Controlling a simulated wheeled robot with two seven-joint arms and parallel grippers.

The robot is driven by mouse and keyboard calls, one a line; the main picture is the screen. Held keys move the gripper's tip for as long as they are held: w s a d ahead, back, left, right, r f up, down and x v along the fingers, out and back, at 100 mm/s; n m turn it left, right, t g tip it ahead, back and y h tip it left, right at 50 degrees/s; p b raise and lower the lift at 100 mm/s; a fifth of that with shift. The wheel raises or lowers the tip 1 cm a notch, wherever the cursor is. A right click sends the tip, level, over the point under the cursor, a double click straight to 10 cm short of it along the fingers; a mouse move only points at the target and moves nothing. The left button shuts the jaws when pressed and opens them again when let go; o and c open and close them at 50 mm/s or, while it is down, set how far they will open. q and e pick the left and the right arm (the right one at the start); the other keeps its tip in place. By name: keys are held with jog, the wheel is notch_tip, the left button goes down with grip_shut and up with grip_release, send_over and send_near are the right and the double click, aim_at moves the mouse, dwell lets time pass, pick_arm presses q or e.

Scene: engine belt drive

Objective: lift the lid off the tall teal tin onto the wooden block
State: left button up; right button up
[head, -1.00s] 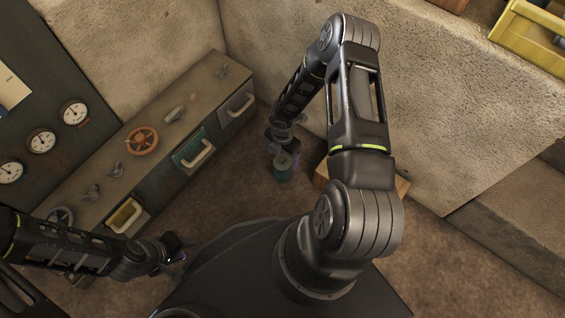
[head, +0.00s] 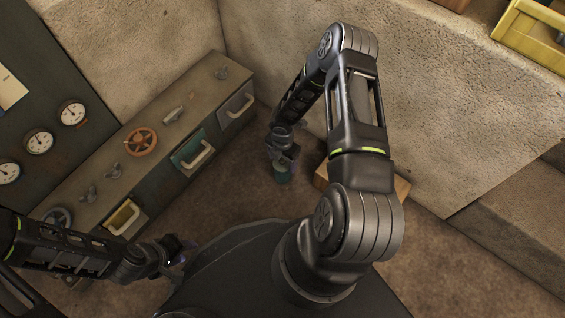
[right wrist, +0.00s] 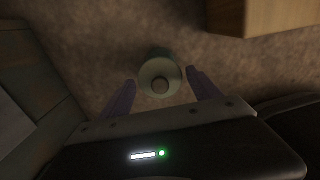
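The tall teal tin (head: 283,178) stands on the brown floor under my right gripper (head: 281,160), which hides its upper part in the head view. In the right wrist view I look down on the tin's pale green lid (right wrist: 160,78), with a round knob in its middle. The two fingers of my right gripper (right wrist: 162,88) are apart, one on each side of the lid, with gaps showing. The wooden block (head: 403,186) is partly hidden behind my right arm; it also shows at the top of the right wrist view (right wrist: 275,15). My left gripper (head: 182,254) is at the lower left, far from the tin.
A long metal cabinet (head: 150,150) with a handwheel, valves and drawers runs along the left. A stone wall (head: 460,110) is behind the block, with a yellow crate (head: 525,35) upper right. Floor between cabinet and tin is clear.

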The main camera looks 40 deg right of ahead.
aim_at(282, 160)
jog(key=c, duration=1.1)
jog(key=shift+o, duration=0.2)
notch_tip(282, 160, up, 9)
jog(key=p, duration=0.4)
jog(key=shift+r, duration=0.5)
